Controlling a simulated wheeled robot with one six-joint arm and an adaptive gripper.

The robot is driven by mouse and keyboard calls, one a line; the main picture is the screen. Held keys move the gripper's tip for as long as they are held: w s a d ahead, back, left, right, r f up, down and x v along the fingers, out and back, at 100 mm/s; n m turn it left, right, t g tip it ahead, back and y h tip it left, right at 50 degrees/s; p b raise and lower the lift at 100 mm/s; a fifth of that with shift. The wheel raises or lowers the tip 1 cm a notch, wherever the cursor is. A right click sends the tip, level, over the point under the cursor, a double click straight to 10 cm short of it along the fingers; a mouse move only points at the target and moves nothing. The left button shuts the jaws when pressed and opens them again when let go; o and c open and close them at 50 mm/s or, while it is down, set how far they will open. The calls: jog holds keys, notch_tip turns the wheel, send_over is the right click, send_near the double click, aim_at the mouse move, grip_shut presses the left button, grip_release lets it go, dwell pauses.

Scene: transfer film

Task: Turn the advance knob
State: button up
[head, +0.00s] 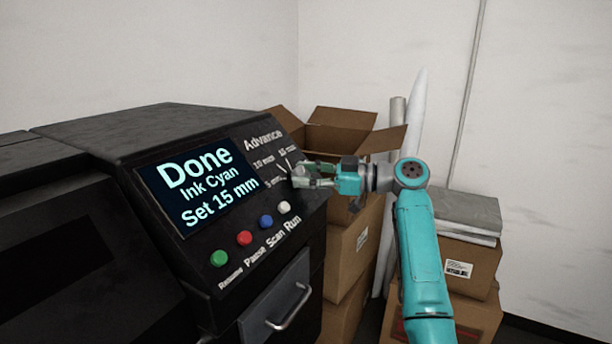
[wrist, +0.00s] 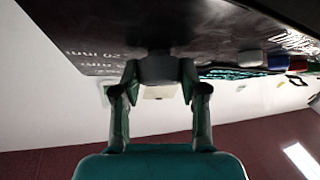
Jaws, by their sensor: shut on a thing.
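The advance knob (wrist: 158,68) is a dark grey knob on the black sloped panel, seen between my fingers in the wrist view. In the head view my gripper (head: 300,178) reaches the panel from the right, under the word "Advance", and covers the knob there. My gripper (wrist: 158,78) is shut on the knob, one finger on each side. Marks reading 5, 10 and 15 mm surround the knob, partly hidden. The screen (head: 198,184) reads "Done", "Ink Cyan", "Set 15 mm". Which mark the knob points at cannot be told.
Below the screen sit a green button (head: 219,258), a red button (head: 244,237), a blue button (head: 266,222) and a white button (head: 285,207). A drawer handle (head: 290,308) juts out below. Cardboard boxes (head: 345,252) stand close beside the machine, under my arm.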

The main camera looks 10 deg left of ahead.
jog(key=shift+w+n+g+h, duration=0.1)
jog(key=shift+n+g+h, duration=0.2)
jog(key=shift+n+g, duration=0.95)
jog(key=shift+n, duration=0.35)
jog(key=o, duration=1.1)
jog(key=shift+o, duration=0.2)
jog(key=w+d+r, duration=0.1)
jog(key=d, duration=1.1)
